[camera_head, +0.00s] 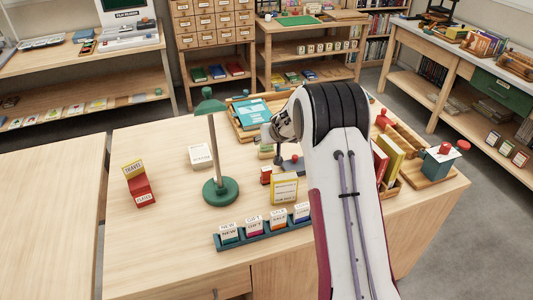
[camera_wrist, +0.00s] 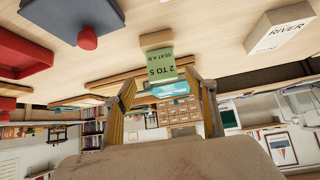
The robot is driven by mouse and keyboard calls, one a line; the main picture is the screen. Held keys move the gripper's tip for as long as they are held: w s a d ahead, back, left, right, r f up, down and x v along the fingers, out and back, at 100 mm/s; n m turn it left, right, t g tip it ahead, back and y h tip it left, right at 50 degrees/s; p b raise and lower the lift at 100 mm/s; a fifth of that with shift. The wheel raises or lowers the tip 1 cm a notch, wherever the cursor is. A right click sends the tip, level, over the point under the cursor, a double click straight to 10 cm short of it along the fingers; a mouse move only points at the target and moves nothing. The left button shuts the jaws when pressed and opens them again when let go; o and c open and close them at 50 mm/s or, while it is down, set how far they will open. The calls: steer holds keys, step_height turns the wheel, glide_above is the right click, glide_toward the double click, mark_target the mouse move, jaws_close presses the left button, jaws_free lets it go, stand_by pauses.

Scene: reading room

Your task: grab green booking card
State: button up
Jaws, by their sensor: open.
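The green booking card (camera_wrist: 161,66), printed "2 TO 5 SEAT A B", stands in a small wooden block (camera_wrist: 156,40) in the wrist view, which is upside down. In the head view the green card (camera_head: 266,151) is small and partly hidden, left of my gripper. My gripper (camera_wrist: 160,82) is open and empty. Its two fingers show on either side of the card in the wrist picture, with the card ahead. I cannot tell how deep the card sits between them. In the head view my arm hides most of the gripper.
A green lamp-like stand (camera_head: 220,190) is on the left. A white "RIVER" block (camera_wrist: 281,28) stands near the card. A yellow-framed card (camera_head: 284,188) and a row of card holders (camera_head: 262,237) are in front. A blue-topped tray (camera_head: 246,130) lies behind.

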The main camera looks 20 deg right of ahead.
mark_target(267, 150)
steer(key=shift+w+f, duration=0.1)
steer(key=shift+w+a+f, duration=0.1)
steer(key=shift+w+f, duration=0.5)
steer(key=shift+w, duration=0.35)
steer(key=shift+x, duration=1.2)
jaws_close()
